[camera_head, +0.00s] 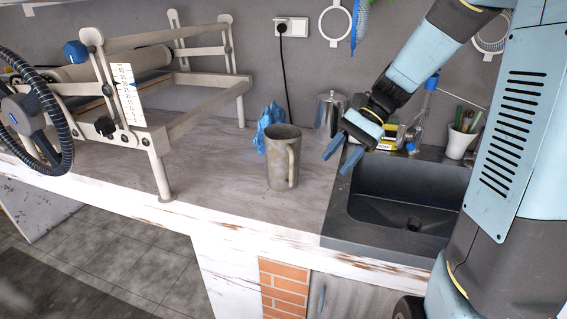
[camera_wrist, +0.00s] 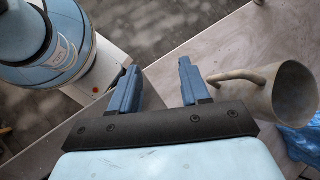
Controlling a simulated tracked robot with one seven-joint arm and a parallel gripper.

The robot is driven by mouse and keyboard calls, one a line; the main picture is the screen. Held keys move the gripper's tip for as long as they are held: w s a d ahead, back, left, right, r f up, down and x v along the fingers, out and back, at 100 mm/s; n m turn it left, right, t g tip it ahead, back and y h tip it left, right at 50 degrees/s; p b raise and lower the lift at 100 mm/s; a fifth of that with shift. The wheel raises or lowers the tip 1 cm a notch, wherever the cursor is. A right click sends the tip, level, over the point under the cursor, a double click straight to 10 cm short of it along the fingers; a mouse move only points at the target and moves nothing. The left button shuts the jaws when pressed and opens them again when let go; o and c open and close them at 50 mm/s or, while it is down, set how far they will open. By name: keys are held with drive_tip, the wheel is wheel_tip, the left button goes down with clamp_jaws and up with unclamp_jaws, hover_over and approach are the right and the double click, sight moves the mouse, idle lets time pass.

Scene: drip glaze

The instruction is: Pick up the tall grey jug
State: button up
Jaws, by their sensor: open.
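The tall grey jug (camera_head: 279,160) stands upright on the worktop, left of the sink, with its handle on the right side. In the wrist view the jug (camera_wrist: 292,95) is at the right edge, its handle pointing left toward my fingers. My gripper (camera_head: 338,152) is to the right of the jug and apart from it, near the sink's back left corner. In the wrist view my gripper (camera_wrist: 158,88) has its two blue fingers spread with nothing between them.
A dark sink (camera_head: 408,200) lies right of the jug. A metal pot (camera_head: 329,113) and a crumpled blue cloth (camera_head: 268,117) stand behind it. A slab roller (camera_head: 150,75) with a handwheel fills the left. The worktop (camera_head: 222,180) left of the jug is bare.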

drive_tip(key=w+f+m+g+y, duration=0.1)
drive_tip(key=w+f+m+y, duration=0.25)
drive_tip(key=w, duration=0.25)
drive_tip(key=m+y, duration=0.4)
drive_tip(key=y, duration=0.2)
approach(284, 162)
drive_tip(key=s+d+r, duration=0.2)
drive_tip(key=s+d, duration=0.1)
drive_tip(key=d, duration=0.1)
drive_tip(key=x, duration=1.4)
drive_tip(key=shift+r, duration=0.35)
drive_tip(key=shift+c, duration=0.3)
clamp_jaws()
